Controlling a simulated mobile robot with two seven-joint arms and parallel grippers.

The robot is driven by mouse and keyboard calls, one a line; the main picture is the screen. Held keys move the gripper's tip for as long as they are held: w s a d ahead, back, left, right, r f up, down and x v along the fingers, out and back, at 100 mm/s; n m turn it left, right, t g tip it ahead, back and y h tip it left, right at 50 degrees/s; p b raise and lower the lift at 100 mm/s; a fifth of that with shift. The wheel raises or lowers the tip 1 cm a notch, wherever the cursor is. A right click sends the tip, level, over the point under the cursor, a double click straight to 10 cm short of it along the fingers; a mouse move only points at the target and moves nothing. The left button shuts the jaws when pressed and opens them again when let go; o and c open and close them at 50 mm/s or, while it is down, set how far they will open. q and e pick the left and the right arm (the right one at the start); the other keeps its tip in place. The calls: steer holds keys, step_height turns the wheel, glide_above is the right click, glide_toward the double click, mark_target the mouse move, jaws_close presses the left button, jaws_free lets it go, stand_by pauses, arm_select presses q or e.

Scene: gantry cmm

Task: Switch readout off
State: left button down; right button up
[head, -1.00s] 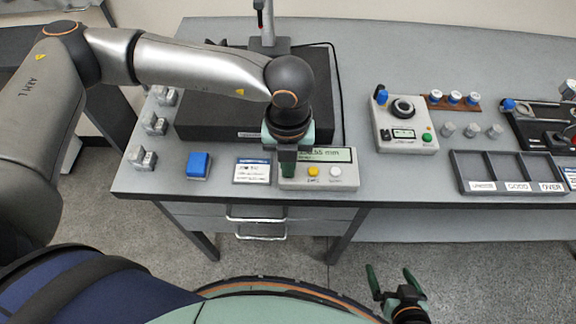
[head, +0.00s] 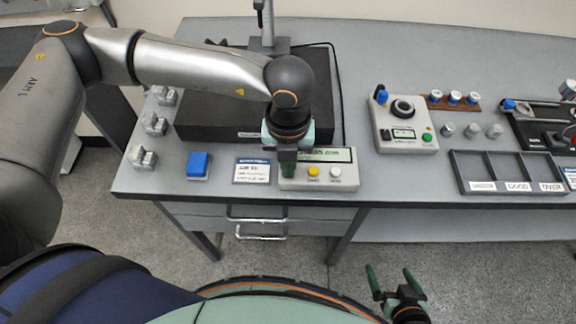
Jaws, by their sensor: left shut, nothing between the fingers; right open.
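The readout (head: 325,180) is a pale box near the front edge of the bench, with a lit green display (head: 338,155), a yellow button (head: 313,172) and a white button (head: 335,173). The display shows dark text, partly covered and too small to read surely. My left gripper (head: 288,171) is shut and empty, pointing down at the left end of the readout. It hides that end, and I cannot tell whether the tips touch it. My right gripper (head: 394,283) is open and empty, low in front of the bench, away from the readout.
A blue block (head: 198,166) and a label card (head: 252,171) lie left of the readout. A black slab (head: 205,120) stands behind. A control box with a dial (head: 402,107) and a sorting tray (head: 456,170) are to the right. Bare bench lies between the readout and tray.

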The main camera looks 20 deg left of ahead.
arm_select(q)
steer(key=shift+f+b, duration=0.9)
steer(key=shift+b, duration=0.05)
stand_by(0.5)
step_height(320, 180, up, 7)
steer(key=p, duration=0.3)
stand_by(0.6)
stand_by(0.5)
